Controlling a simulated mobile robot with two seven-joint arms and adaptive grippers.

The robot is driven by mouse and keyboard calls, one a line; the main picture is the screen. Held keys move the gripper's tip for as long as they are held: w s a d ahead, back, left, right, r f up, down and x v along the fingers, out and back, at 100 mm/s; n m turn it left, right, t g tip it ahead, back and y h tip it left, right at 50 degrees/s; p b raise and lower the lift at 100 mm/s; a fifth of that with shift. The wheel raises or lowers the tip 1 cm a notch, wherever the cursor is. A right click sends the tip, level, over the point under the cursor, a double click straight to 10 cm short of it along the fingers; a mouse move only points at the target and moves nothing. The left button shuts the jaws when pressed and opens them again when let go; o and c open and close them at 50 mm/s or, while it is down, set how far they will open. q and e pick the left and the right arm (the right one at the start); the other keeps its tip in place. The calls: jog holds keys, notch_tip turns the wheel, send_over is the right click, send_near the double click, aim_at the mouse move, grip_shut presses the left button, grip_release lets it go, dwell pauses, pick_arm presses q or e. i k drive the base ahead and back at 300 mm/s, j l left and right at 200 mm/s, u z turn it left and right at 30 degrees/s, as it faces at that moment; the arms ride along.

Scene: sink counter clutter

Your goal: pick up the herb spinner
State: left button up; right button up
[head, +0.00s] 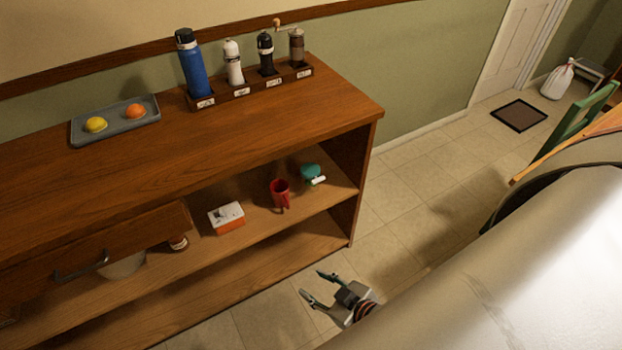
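A small teal item with a white handle-like part, which looks like the herb spinner (309,171), sits on the middle shelf of the wooden cabinet near its right end. My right gripper (311,283) is open and empty, its two fingers spread. It is over the tiled floor in front of the cabinet, below the teal item in the picture and clearly apart from it. My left gripper is not in view.
An orange-and-white box (227,218) is farther left. The cabinet's right side panel (357,170) borders the shelf. An open drawer (95,257) juts out at left.

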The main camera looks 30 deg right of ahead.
aim_at(308, 171)
jog(key=i+l+z, duration=0.15)
jog(key=z, duration=0.25)
jog(key=i+l+z, duration=0.15)
jog(key=l+z, duration=0.2)
jog(key=i+l+z, duration=0.1)
jog(key=z, duration=0.3)
jog(key=i+j, duration=0.05)
